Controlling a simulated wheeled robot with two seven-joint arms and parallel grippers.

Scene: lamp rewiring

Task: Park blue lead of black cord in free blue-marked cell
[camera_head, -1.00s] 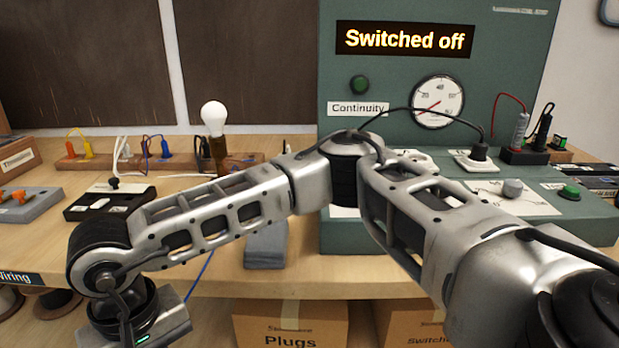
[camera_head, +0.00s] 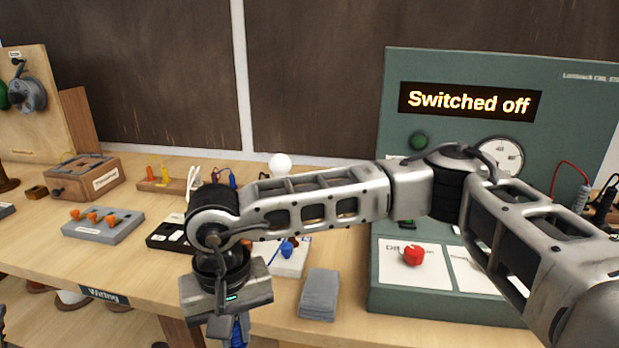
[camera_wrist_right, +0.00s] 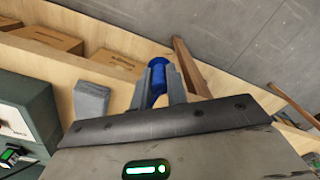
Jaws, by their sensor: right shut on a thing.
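My right gripper (camera_head: 228,330) is low in front of the bench edge in the head view, pointing down. It is shut on a blue piece (camera_head: 237,332), which looks like the blue lead's end; the right wrist view shows it as a blue body (camera_wrist_right: 157,78) between the two fingers (camera_wrist_right: 159,88). A wooden rack (camera_head: 150,185) with yellow, orange and blue plugs stands at the back of the bench, partly behind my right arm. I cannot make out the black cord or a free blue-marked cell.
A grey block with orange knobs (camera_head: 103,227), a black tray (camera_head: 160,236) and a grey pad (camera_head: 319,294) lie on the bench. The green test panel (camera_head: 395,140) reads "Switched off". My right arm crosses above the bench and hides part of it.

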